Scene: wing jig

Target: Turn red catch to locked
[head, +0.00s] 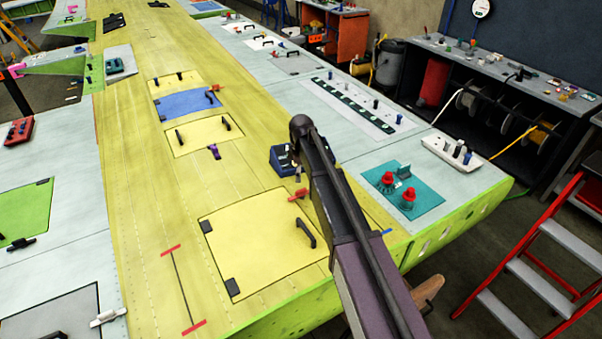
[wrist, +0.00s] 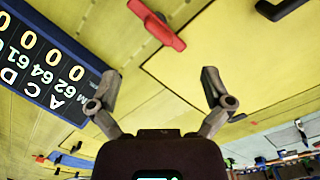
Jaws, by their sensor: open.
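The red catch (head: 298,195) sits on the yellow skin, just beyond the yellow hatch panel (head: 250,240), beside my arm in the head view. In the wrist view the red catch (wrist: 157,25) is a slanted red bar at the top, with a pale part near its middle. My gripper (wrist: 158,88) is open and empty, its two fingers spread below the catch in that picture and apart from it. In the head view my arm hides most of the gripper.
A dark blue counter box with white letters and digits (wrist: 45,62) stands close to my left finger in the wrist view. A black handle (wrist: 280,8) is at upper right. A teal plate with red knobs (head: 403,190) lies right of my arm.

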